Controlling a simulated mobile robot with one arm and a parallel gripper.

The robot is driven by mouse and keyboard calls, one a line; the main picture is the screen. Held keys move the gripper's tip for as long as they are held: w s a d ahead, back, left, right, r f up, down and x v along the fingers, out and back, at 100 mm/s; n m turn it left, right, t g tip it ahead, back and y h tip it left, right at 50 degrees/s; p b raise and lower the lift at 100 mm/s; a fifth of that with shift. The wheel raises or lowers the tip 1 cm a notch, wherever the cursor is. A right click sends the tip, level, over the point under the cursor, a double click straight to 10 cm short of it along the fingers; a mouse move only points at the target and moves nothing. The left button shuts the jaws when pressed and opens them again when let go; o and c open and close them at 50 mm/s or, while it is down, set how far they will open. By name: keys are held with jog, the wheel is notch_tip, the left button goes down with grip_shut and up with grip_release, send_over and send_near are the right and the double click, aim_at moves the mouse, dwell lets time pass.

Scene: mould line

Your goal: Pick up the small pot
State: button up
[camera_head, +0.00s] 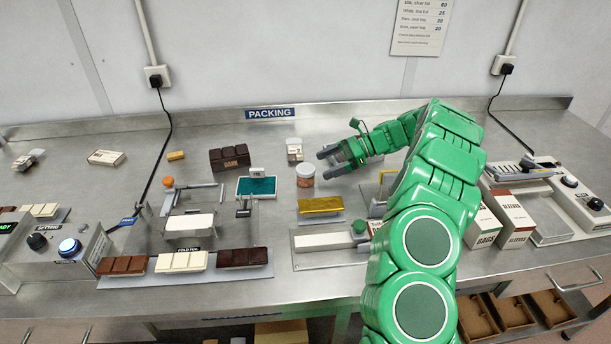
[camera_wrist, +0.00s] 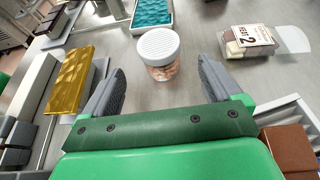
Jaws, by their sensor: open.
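The small pot (camera_head: 305,176) is a clear jar with a pale ribbed lid and pinkish-brown contents. It stands upright on the steel bench. In the wrist view the pot (camera_wrist: 160,54) is ahead of the fingertips, roughly centred between them. My gripper (camera_head: 327,164) is open and empty, with its two grey fingers pointing left toward the pot. In the wrist view my gripper (camera_wrist: 160,82) shows both fingers spread wide, one on each side below the pot. The fingers do not appear to touch the pot.
A gold bar (camera_head: 320,206) lies in front of the pot, beside the left finger in the wrist view. A teal tray (camera_head: 256,187) lies to its left. A small labelled clear pack (camera_head: 294,150) stands behind it. A dark chocolate block (camera_head: 230,158) is further left.

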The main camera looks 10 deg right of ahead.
aim_at(305, 169)
jog(key=shift+a+f, duration=0.2)
jog(key=shift+f, duration=0.4)
jog(key=shift+x, duration=1.25)
jog(key=x, duration=0.4)
jog(key=shift+a+r, duration=0.1)
jog(key=shift+r, duration=0.25)
jog(key=shift+a+f, duration=0.2)
jog(key=shift+a, duration=0.25)
jog(key=c, duration=1.1)
notch_tip(305, 169, up, 4)
jog(key=shift+s+f, duration=0.15)
jog(key=s+r, duration=0.3)
jog(key=s, duration=0.1)
jog(key=s+r, duration=0.3)
jog(key=s, duration=0.2)
jog(key=s+d+r, duration=0.1)
jog(key=s+r, duration=0.2)
jog(key=s, duration=0.1)
jog(key=shift+s+r, duration=0.2)
jog(key=shift+s, duration=0.05)
